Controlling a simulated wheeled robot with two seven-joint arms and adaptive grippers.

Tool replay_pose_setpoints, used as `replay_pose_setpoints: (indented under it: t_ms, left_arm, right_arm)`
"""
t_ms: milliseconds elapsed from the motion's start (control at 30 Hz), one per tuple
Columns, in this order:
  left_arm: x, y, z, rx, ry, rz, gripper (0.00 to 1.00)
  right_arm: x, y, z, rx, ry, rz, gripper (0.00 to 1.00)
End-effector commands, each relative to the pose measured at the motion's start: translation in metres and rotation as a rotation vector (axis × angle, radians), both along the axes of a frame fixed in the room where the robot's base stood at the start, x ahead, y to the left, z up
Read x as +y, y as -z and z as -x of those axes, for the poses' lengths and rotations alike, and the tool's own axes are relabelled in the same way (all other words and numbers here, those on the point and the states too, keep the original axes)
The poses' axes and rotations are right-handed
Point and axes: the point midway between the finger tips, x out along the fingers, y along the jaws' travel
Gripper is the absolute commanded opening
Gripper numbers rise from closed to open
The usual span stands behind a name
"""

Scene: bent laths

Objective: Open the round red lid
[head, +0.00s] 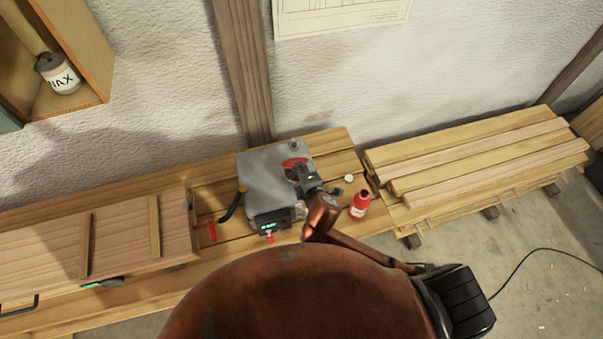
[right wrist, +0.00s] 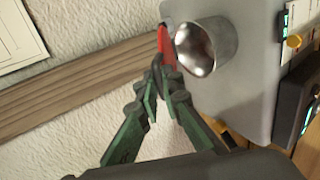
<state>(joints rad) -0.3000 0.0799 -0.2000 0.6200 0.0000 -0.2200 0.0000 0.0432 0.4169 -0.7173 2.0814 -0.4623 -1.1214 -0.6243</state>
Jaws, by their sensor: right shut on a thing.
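The round red lid (head: 292,162) is on top of the grey metal box (head: 262,178), near its right back part. In the right wrist view the lid (right wrist: 165,42) shows nearly edge-on, standing up beside a round metal neck (right wrist: 205,46). The neck's mouth is uncovered and its shiny inside shows. My right gripper (head: 299,173) is at the lid. In the right wrist view its green and black fingers (right wrist: 163,68) come together at the lid's lower edge, shut on it. The exact contact is partly hidden by the fingertips. My left gripper is not in view.
A red bottle (head: 359,206) stands on the bench right of the box. A black hose with a yellow end (head: 234,205) is at the box's left. A wooden panel (head: 120,240) lies left, and stacked boards (head: 470,165) lie right. The wall is close behind.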

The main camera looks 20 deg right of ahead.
Motion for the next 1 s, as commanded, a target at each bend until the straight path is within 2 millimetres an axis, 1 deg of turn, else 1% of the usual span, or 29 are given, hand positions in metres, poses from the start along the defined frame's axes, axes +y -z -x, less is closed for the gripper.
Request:
replay_pose_setpoints:
  t_ms: [33,167,367,800,1000]
  left_arm:
    - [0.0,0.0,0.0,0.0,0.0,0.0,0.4]
    - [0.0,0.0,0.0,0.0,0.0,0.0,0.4]
    - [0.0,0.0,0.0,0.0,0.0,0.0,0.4]
    - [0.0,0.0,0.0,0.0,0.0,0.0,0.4]
    - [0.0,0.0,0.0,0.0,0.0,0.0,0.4]
  right_arm:
    - [0.0,-0.004,-0.002,-0.003,-0.001,0.0,0.0]
    - [0.0,-0.01,-0.007,-0.004,0.0,0.001,0.0]
    - [0.0,-0.013,-0.01,-0.004,-0.001,0.0,0.0]
    - [0.0,-0.03,-0.031,-0.005,-0.001,0.002,0.0]
    - [0.0,-0.034,-0.036,-0.003,0.0,0.001,0.0]
